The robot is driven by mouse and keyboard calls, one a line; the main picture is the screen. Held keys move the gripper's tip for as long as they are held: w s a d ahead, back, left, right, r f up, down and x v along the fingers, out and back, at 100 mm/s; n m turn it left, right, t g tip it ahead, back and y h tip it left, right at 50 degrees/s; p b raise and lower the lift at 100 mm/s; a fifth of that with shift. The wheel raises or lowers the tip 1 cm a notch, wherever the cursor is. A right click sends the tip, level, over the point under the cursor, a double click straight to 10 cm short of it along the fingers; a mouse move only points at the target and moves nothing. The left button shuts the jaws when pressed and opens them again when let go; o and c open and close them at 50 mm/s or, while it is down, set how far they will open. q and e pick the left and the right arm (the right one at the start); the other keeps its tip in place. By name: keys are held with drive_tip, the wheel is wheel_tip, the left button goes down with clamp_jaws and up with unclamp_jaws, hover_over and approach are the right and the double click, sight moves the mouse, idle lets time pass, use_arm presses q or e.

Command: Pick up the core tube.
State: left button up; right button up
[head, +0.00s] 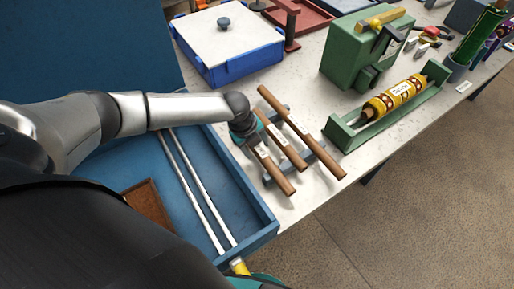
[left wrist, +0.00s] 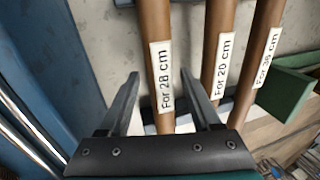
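Three brown core tubes lie side by side on a low grey rack on the table. The left tube (head: 275,173) is labelled "For 28 cm" in the left wrist view (left wrist: 157,60). The middle tube (head: 280,140) reads "For 20 cm" (left wrist: 218,55). The right tube (head: 305,135) seems to read "For 36 cm" (left wrist: 265,50). My left gripper (head: 248,138) is over the left tube. Its fingers (left wrist: 159,78) are open on either side of that tube, with visible gaps. A teal edge at the bottom of the head view may belong to my right gripper; its fingers cannot be made out.
A blue tray (head: 262,222) with two white rods (head: 195,190) lies left of the tubes. A green cradle (head: 345,138) with a yellow-wrapped roll (head: 395,98) stands close on the right. A blue-and-white box (head: 228,50) and a green machine (head: 350,55) stand behind. A yellow piece (head: 238,266) shows below the tray.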

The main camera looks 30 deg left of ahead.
use_arm(q)
clamp_jaws()
idle(0.3)
drive_tip(key=shift+r, duration=0.1)
